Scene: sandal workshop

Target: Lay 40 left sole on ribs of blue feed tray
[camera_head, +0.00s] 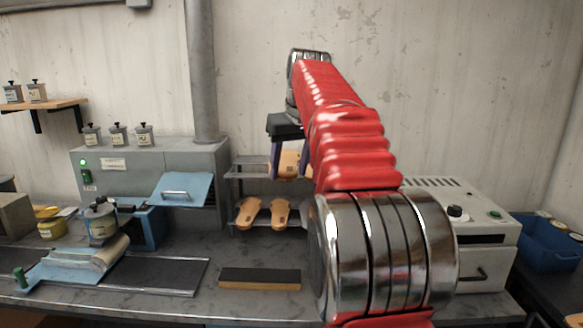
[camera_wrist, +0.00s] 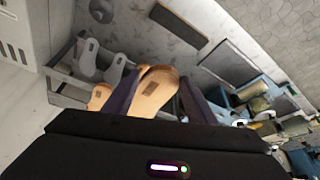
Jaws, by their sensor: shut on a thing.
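Two tan soles (camera_head: 265,213) rest on the rack's lower shelf (camera_head: 237,190). A grey machine (camera_head: 150,160) with a tilted blue flap (camera_head: 182,189) stands left. A dark block (camera_head: 260,277) lies in front. A white machine (camera_head: 480,225) and a blue bin (camera_head: 550,243) are right.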

